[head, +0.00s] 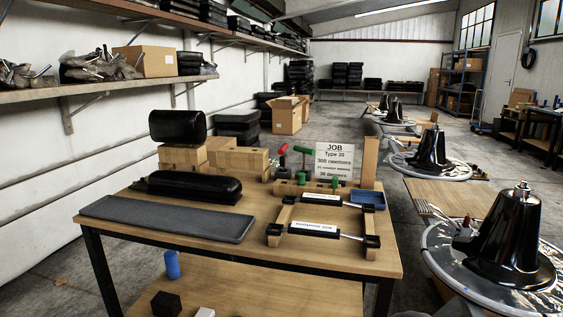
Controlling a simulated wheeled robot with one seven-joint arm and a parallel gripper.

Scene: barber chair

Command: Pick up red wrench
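A small red-handled tool (283,150), which appears to be the red wrench, stands upright at the back of the wooden table (265,262). It seems to stand in a low wooden holder (290,188), though its lower end is hard to make out. A green T-handled tool (303,150) stands just to its right. Another green-topped tool (335,182) is lower and further right. My gripper is not in view.
A white job sign (333,163) stands right of the tools. In front are a wooden frame with metal rods (285,218), a black pad (195,187) and a grey slab (165,218). A blue tray (368,198) sits right. Black cones (512,235) stand further right.

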